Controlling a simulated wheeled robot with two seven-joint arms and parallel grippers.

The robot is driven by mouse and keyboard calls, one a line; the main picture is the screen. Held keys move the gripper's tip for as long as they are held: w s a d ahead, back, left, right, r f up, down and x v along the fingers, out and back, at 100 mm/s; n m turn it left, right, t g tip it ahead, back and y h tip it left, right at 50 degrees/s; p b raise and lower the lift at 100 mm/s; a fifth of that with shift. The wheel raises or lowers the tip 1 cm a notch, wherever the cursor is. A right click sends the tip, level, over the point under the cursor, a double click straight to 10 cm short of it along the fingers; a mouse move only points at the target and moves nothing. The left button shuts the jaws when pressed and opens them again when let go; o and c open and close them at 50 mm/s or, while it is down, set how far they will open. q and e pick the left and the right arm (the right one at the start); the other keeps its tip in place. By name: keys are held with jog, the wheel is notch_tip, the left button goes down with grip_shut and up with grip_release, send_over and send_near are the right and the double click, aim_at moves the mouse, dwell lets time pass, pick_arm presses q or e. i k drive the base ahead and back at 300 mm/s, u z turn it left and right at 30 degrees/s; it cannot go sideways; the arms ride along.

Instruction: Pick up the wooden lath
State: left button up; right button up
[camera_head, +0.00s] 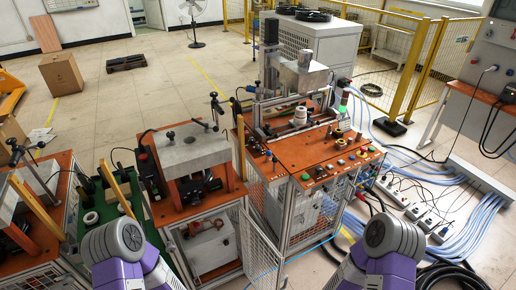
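No single piece is clearly the wooden lath, as several narrow wood-coloured bars are in view. One yellowish bar (114,188) stands tilted over the green tray at the left. A longer orange-brown bar (37,207) slants over the far-left bench. Another upright orange bar (241,148) is at the left edge of the middle machine. A flat reddish-brown board (45,34) leans on the back wall. Only the rounded grey and purple links of my two arms show at the bottom. Neither of my grippers is in view, and nothing is seen held.
An orange-topped control bench (318,160) with buttons stands in the middle. A grey press unit (190,150) is left of it. The green tray (101,207) holds small parts. Cables and power strips (404,192) crowd the right floor. A cardboard box (61,74) sits on open floor behind.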

aim_at(240, 124)
jog(key=u, duration=0.4)
jog(key=i, duration=0.6)
jog(key=u, duration=0.65)
